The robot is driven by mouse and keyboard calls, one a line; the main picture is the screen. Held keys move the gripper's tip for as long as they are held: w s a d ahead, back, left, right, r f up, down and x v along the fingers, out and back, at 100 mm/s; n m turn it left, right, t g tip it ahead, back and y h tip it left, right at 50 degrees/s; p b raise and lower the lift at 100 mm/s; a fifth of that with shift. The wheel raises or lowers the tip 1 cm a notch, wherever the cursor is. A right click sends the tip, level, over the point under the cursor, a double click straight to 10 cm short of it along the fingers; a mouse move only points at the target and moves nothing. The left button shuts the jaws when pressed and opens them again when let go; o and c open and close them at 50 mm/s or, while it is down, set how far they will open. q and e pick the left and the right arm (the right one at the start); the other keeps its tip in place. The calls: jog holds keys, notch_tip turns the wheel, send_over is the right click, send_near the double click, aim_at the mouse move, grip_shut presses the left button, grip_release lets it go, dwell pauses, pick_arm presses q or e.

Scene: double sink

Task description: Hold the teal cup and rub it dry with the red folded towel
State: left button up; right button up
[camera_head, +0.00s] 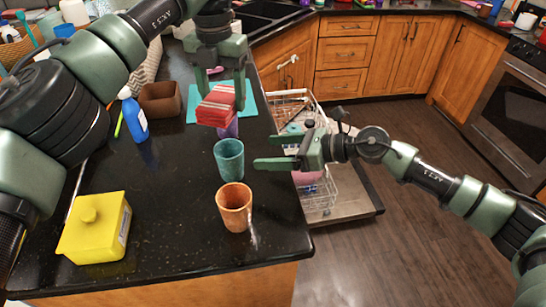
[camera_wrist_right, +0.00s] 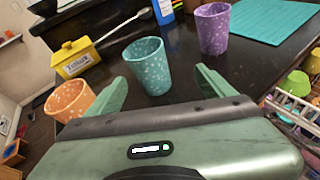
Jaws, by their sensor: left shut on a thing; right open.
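The teal cup (camera_head: 229,160) stands upright on the black counter in the head view. It also shows in the right wrist view (camera_wrist_right: 147,66), between and just beyond the open fingers. My right gripper (camera_head: 268,152) is open and empty at the counter's right edge, its fingers pointing at the teal cup. My left gripper (camera_head: 222,88) is shut on the red folded towel (camera_head: 216,105), a striped block held above the counter behind the teal cup. The towel does not show in the right wrist view.
An orange cup (camera_head: 234,207) stands in front of the teal cup, and a purple cup (camera_wrist_right: 212,28) behind it. A yellow box (camera_head: 95,228), a blue bottle (camera_head: 133,116) and a brown container (camera_head: 160,99) stand to the left. The open dishwasher rack (camera_head: 319,193) is below the counter's right edge.

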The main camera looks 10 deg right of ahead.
aim_at(231, 164)
jog(key=shift+s+a+f+n+g, duration=0.1)
jog(key=shift+s+a+n+g, duration=0.1)
jog(key=shift+s+n+g, duration=0.35)
jog(key=shift+s+a+f+n+h, duration=0.15)
jog(key=shift+s+f+n+h, duration=0.05)
jog(key=shift+s+n+h, duration=0.15)
jog(key=x, duration=1.1)
jog(key=shift+w+a, duration=0.25)
jog(key=c, duration=1.6)
jog(key=shift+o, duration=0.2)
